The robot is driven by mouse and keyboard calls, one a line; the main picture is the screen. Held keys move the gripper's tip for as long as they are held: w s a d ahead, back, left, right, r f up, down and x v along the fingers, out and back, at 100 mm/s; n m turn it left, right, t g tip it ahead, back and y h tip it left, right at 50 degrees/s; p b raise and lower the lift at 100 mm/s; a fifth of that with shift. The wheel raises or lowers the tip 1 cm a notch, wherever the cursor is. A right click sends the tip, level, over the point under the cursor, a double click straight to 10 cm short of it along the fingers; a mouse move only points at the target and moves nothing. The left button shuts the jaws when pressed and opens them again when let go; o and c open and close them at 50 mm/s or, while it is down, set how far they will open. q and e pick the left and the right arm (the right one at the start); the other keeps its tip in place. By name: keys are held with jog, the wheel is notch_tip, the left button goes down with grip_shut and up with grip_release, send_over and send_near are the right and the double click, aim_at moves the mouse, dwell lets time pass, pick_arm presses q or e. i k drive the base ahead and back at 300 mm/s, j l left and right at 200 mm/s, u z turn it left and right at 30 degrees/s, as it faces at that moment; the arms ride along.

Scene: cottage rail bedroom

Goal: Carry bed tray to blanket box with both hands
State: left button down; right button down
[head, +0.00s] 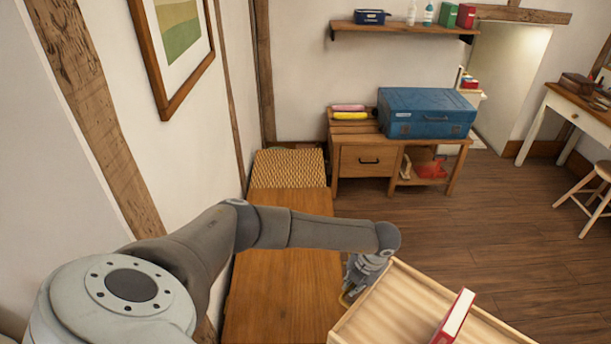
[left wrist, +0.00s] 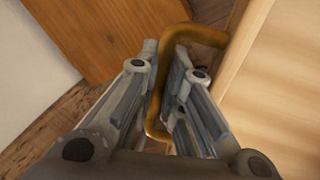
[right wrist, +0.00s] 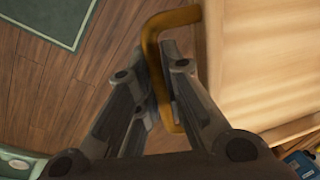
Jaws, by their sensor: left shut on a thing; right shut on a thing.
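The bed tray (head: 395,305) is pale wood and shows at the lower right of the head view, cut off by the frame edge. A red book (head: 455,317) stands up from it. My left gripper (head: 357,281) is shut on a brass handle (left wrist: 160,95) at the tray's left side. My right gripper (right wrist: 168,62) is shut on the other brass handle (right wrist: 150,55), beside the tray wall; the right arm is outside the head view. A long, low brown wooden top (head: 285,265) lies along the left wall, left of the tray; it may be the blanket box.
A woven-topped piece (head: 288,168) stands beyond the brown top. A wooden bench (head: 365,160) with a blue case (head: 427,112) is at the back. A desk (head: 585,118) and stool (head: 590,190) are at the right. Floor between is clear. A green rug (right wrist: 50,20) shows in the right wrist view.

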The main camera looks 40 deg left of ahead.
aim_at(314, 286)
jog(key=i, duration=1.05)
jog(key=i+u, duration=0.1)
jog(key=u, duration=1.9)
